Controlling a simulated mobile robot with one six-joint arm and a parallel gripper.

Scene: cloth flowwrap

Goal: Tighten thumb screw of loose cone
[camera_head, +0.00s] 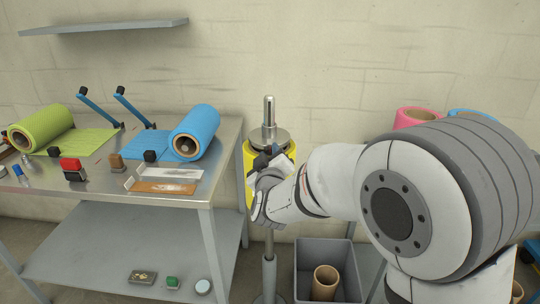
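A grey metal cone (269,136) sits on an upright spindle (268,108), at the top of a yellow roll (248,160). My gripper (268,158) is at the near side of the roll, just below the cone. My wrist and gripper body cover the roll's front and part of the cone's lower edge. Dark parts show at the gripper's end against the roll. The thumb screw cannot be made out, and I cannot tell whether the fingers touch it or are open or shut.
At left, a metal table (100,197) holds a green roll (42,127), a blue roll (194,132) and small tools. A grey bin (346,277) with a cardboard core (325,283) stands on the floor below my arm. Pink (415,116) and blue rolls are partly hidden behind my arm.

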